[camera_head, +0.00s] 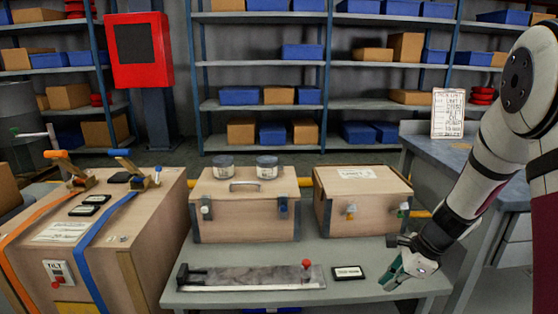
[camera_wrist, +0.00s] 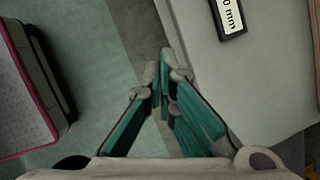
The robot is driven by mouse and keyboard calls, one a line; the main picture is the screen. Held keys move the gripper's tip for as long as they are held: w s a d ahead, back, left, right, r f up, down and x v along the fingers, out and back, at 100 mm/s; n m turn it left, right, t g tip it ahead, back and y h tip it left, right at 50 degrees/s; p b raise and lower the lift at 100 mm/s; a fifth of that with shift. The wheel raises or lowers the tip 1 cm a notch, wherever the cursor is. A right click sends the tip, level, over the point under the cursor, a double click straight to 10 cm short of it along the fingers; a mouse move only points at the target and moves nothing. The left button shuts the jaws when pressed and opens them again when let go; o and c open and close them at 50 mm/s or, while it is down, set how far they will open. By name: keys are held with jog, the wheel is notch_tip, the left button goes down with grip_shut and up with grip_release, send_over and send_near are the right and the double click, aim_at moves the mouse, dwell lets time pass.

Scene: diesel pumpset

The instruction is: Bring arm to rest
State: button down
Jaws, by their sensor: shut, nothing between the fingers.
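My arm comes in from the right in the head view, bent downward. My gripper (camera_head: 405,270) hangs near the right front corner of the grey table (camera_head: 225,300). In the wrist view my gripper (camera_wrist: 165,65) shows its teal fingers drawn together at the tips, with nothing between them. Below the fingers the table's edge and the floor (camera_wrist: 90,50) show. A small black label plate (camera_wrist: 228,15) lies on the table near the fingers, apart from them.
Two wooden cases (camera_head: 243,205) (camera_head: 362,200) stand at the table's back. A metal bar fixture (camera_head: 250,277) and a black label (camera_head: 348,272) lie in front. A large strapped crate (camera_head: 130,240) is at left. A workbench (camera_head: 450,150) stands behind my arm.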

jog(key=s+a+r+n+g, duration=0.1)
jog(key=s+a+r+n, duration=0.5)
jog(key=r, duration=0.3)
jog(key=s+a+r+n, duration=0.4)
jog(key=s+r+n, duration=0.1)
jog(key=s+r, duration=0.35)
jog(key=s+d+r+n+h, duration=0.15)
jog(key=s+n, duration=0.35)
jog(key=s, duration=0.6)
jog(key=s+r+n+h, duration=0.2)
jog(key=s+n, duration=0.3)
jog(key=s, duration=0.6)
notch_tip(320, 180, up, 29)
jog(key=t+p, duration=0.3)
jog(key=p, duration=2.5)
jog(key=shift+w+r, duration=0.15)
jog(key=shift+r, duration=0.05)
